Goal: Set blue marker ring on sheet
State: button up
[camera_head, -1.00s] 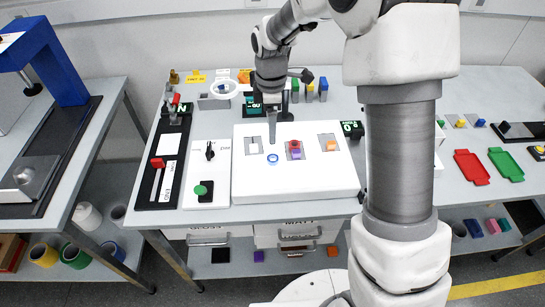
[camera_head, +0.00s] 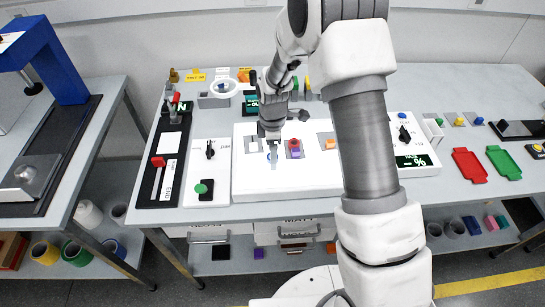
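A small blue ring (camera_head: 269,157), which looks like the blue marker ring, is on the white panel (camera_head: 240,183) at the middle of the table. My gripper (camera_head: 273,161) points down over the ring and partly covers it. Its fingertips are at or just above the ring; contact is unclear. The fingers look narrow and close together, and I cannot tell whether they grip the ring. Small grey sheets lie along the panel's back: one at left with a white piece (camera_head: 253,144), one with a red and purple piece (camera_head: 294,149), one with an orange piece (camera_head: 329,142).
Left of the panel stand a white control box (camera_head: 206,178) with a black knob and green button, and a black slider unit (camera_head: 163,168). A white box with a green display (camera_head: 411,161) is at right. Red (camera_head: 470,166) and green (camera_head: 506,162) trays lie beyond it.

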grip_shut()
dwell(0.3)
jog(key=shift+r, duration=0.15)
